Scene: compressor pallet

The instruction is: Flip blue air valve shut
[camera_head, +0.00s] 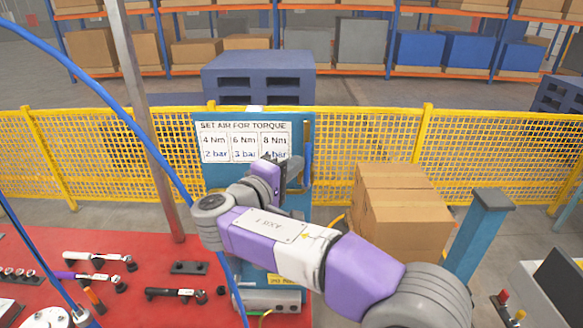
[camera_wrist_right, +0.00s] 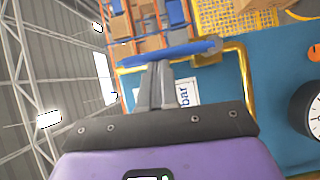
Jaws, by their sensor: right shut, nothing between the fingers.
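The blue air valve's lever (camera_wrist_right: 190,50) shows in the right wrist view as a long blue handle lying across the picture, just beyond my fingertips. A yellow pipe (camera_wrist_right: 246,75) bends around beside it on the blue panel (camera_wrist_right: 275,75). My right gripper (camera_wrist_right: 160,68) is shut and empty, its fingertips at or very near the lever; I cannot tell if they touch. In the head view my right gripper (camera_head: 290,172) is in front of the blue panel, below the torque sign (camera_head: 243,140), and mostly hides the valve. My left gripper is not in view.
A gauge (camera_wrist_right: 312,108) and an orange knob (camera_wrist_right: 315,52) sit on the panel. A red table (camera_head: 130,245) with several tools is at left, with a blue hose (camera_head: 110,95) hanging over it. Cardboard boxes (camera_head: 400,215) and a yellow fence (camera_head: 370,140) stand behind.

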